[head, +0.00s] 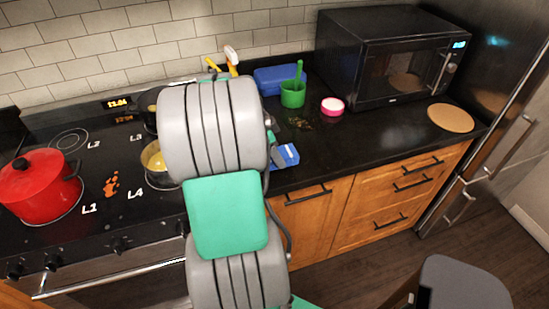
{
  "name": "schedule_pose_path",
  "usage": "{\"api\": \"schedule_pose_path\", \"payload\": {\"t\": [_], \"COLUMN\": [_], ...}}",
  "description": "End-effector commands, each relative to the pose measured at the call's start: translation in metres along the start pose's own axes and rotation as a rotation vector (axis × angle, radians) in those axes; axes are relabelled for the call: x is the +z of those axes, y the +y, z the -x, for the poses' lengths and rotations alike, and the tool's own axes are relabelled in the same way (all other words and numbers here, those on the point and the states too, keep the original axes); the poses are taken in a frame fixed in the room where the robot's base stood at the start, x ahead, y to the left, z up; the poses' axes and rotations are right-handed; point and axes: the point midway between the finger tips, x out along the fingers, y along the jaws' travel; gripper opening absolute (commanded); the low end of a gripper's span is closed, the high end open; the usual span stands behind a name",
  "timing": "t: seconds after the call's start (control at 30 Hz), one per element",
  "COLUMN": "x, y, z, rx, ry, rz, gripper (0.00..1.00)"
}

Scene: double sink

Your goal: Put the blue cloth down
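A small blue piece with a pale patch (286,156) shows just right of my arm, at the front edge of the dark counter. It may be the blue cloth, but most of it is hidden behind my arm and I cannot tell whether it is held. My grey and teal arm fills the middle of the view. My gripper is hidden behind it, so its fingers do not show.
A red pot (40,186) and a pan with yellow contents (155,160) are on the stove at left. A green cup (293,94), a blue container (277,79), a pink-and-white tub (332,107), a brown stain (300,122) and a microwave (390,55) are on the counter.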

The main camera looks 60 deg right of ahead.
Motion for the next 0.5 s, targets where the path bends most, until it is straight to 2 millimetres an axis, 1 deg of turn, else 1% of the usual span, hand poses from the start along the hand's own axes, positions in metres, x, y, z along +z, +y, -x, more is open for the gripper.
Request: {"api": "schedule_pose_path", "payload": {"t": [0.03, 0.2, 0.5], "x": [0.003, 0.013, 0.015], "y": [-0.004, -0.002, -0.003], "z": [-0.005, -0.029, -0.035], "rx": [0.003, 0.003, 0.000], "ry": [0.000, 0.000, 0.000], "rz": [0.003, 0.004, 0.002], "gripper": [0.12, 0.12, 0.12]}}
